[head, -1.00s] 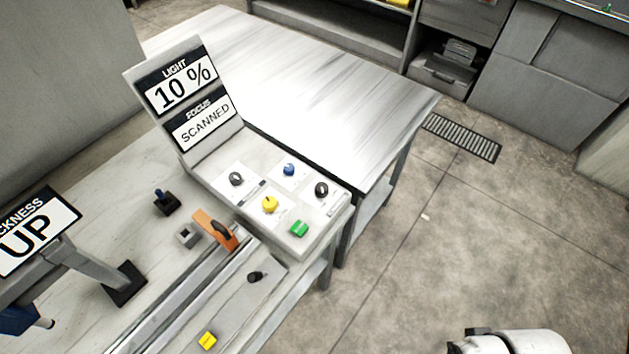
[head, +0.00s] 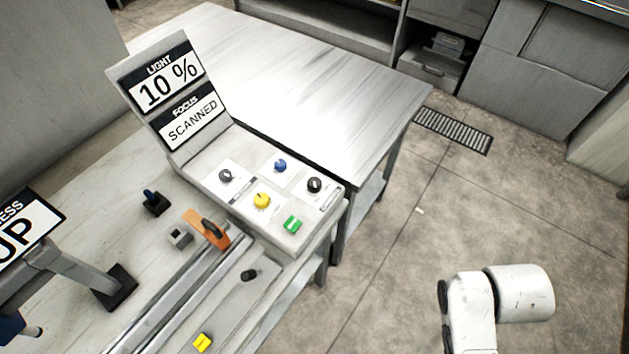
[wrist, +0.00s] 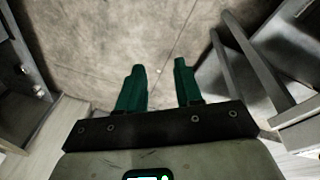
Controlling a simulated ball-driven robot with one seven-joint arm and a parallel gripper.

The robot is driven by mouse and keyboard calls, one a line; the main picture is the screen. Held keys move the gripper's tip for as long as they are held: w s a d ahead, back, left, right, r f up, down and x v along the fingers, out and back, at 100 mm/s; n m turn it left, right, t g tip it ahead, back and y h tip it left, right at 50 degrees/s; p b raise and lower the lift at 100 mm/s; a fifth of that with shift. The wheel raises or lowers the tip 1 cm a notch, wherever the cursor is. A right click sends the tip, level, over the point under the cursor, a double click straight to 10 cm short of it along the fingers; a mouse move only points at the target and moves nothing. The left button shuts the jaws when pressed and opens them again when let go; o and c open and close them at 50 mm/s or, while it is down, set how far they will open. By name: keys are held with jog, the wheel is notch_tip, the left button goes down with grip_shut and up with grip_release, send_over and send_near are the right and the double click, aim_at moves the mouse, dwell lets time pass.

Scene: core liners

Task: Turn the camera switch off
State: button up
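A control panel (head: 240,207) with a sloped top stands on the bench in the head view. It carries a black knob (head: 226,176), a blue knob (head: 280,166), another black knob (head: 315,185), a yellow knob (head: 262,200) and a green switch (head: 292,223). I cannot read the small labels, so I cannot tell which is the camera switch. Its upright display reads LIGHT 10 % and FOCUS SCANNED. My gripper (wrist: 159,70) shows in the wrist view with two green fingers apart and nothing between them, above the floor. It is not visible in the head view.
An orange-handled piece (head: 205,229) and a rail lie in front of the panel, with a yellow block (head: 202,342) nearby. A metal table (head: 330,100) stands behind. Open floor (head: 400,270) lies right of the bench. My white arm link shows at lower right.

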jog(key=o, duration=0.4)
jog(key=shift+m+h, duration=0.6)
jog(key=shift+m, duration=0.2)
jog(key=w, duration=0.4)
jog(key=w+b, duration=0.1)
jog(key=w, duration=0.2)
jog(key=w+r+b, duration=0.1)
jog(key=w, duration=0.3)
jog(key=shift+w+d+r, duration=0.1)
jog(key=shift+w+d, duration=0.25)
jog(key=shift+d, duration=0.05)
jog(key=w+a+r+m+b, duration=0.1)
jog(key=w+a+r+b, duration=0.1)
jog(key=w, duration=0.4)
notch_tip(320, 180, up, 11)
jog(key=g+y+b, duration=0.1)
jog(key=y+b, duration=0.2)
jog(key=b, duration=0.3)
send_over(314, 182)
jog(key=shift+m, duration=0.3)
notch_tip(314, 182, down, 10)
jog(key=shift+f+b, duration=0.2)
jog(key=shift+b, duration=0.85)
jog(key=c, duration=1)
